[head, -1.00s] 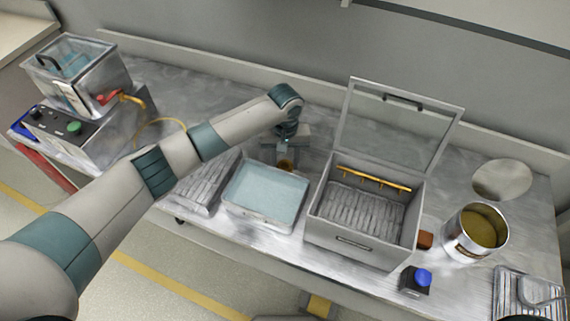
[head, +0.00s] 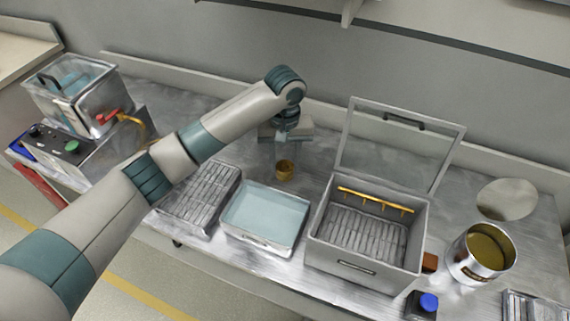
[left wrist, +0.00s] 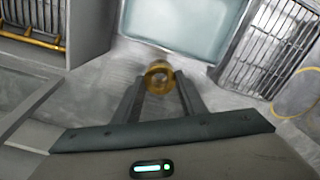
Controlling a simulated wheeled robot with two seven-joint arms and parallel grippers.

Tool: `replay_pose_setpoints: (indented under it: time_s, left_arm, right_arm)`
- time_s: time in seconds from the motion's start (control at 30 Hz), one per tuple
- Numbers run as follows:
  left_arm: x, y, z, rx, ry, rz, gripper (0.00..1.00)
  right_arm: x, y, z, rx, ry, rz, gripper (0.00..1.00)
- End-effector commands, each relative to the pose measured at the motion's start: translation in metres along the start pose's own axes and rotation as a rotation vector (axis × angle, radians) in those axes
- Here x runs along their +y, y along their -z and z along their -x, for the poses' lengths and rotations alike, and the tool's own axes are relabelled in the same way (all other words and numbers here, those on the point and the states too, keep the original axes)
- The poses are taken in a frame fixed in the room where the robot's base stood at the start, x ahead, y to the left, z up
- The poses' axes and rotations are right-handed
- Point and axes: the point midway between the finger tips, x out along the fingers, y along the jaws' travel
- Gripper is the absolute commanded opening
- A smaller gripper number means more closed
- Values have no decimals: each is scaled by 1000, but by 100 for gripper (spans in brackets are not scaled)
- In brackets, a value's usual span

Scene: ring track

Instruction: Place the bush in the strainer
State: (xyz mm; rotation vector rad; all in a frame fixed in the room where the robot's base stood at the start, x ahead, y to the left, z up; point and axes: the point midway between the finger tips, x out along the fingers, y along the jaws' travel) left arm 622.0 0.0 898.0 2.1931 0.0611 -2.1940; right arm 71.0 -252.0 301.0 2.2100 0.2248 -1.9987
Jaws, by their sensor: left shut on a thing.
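The bush is a small brass-coloured ring (head: 285,171); in the left wrist view it (left wrist: 158,77) sits between my fingertips, its round opening facing the camera. My left gripper (head: 283,152) is shut on it and holds it above the bench, behind the blue tray. A slatted metal tray (head: 203,194) lies left of the blue tray and also shows in the left wrist view (left wrist: 275,45). Part of another slatted metal piece (head: 530,306) shows at the lower right corner. I cannot tell which of these is the strainer. My right gripper is not in view.
The blue tray (head: 240,240) stands in front. An open-lidded metal box (head: 350,268) with a yellow bar inside is right of it. A metal pot (head: 470,270), a blue-topped block (head: 422,305) and a brown block (head: 430,262) stand further right. A machine with a tank (head: 85,100) is left.

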Motion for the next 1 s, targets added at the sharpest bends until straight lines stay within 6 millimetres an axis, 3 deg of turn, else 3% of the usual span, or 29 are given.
replay_pose_setpoints:
  time_s: [0.37,0.57,0.77,1.0]
  left_arm:
    - [0,0,1,1,-1,-1,0]
    - [-11,-2,7,2,-1,1,0]
    - [-42,-12,25,4,1,1,0]
    - [-99,-44,56,5,1,-8,0]
  right_arm:
    - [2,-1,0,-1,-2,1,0]
    - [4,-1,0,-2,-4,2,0]
    - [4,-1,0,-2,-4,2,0]
    - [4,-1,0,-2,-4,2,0]
